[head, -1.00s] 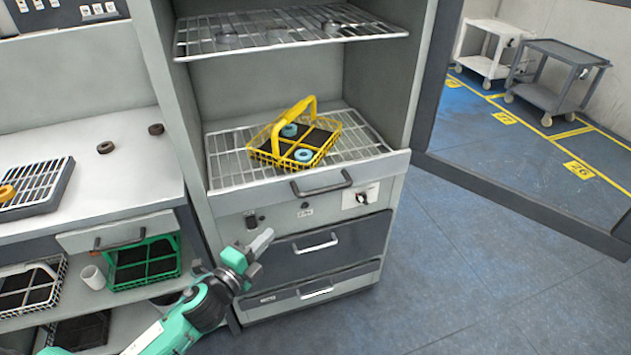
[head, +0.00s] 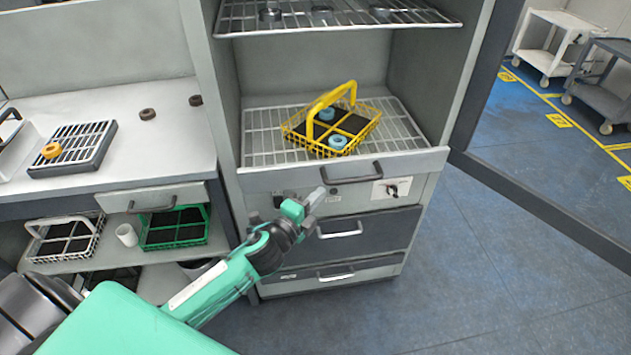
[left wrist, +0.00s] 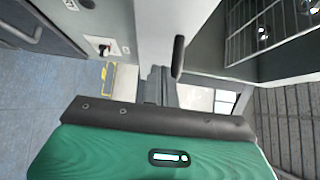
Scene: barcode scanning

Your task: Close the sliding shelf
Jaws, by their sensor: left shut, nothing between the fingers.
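The sliding shelf is a wire rack with a light grey front panel (head: 270,180) and a dark bar handle (head: 350,172). It sits in the tall grey cabinet, and a yellow basket (head: 333,125) with blue rings stands on it. My left gripper (head: 316,199) is shut and empty, just below and left of the handle. In the left wrist view the gripper (left wrist: 160,85) points toward the panel, with the dark handle (left wrist: 178,57) beside it; I cannot tell if they touch. My right gripper is in neither view.
An upper wire shelf (head: 335,22) holds several metal parts. Dark drawers (head: 370,232) are below. The cabinet's open door (head: 540,215) stands at right. A workbench (head: 190,150) with a tray (head: 75,148) is at left; a green basket (head: 175,228) sits below it. Floor at lower right is clear.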

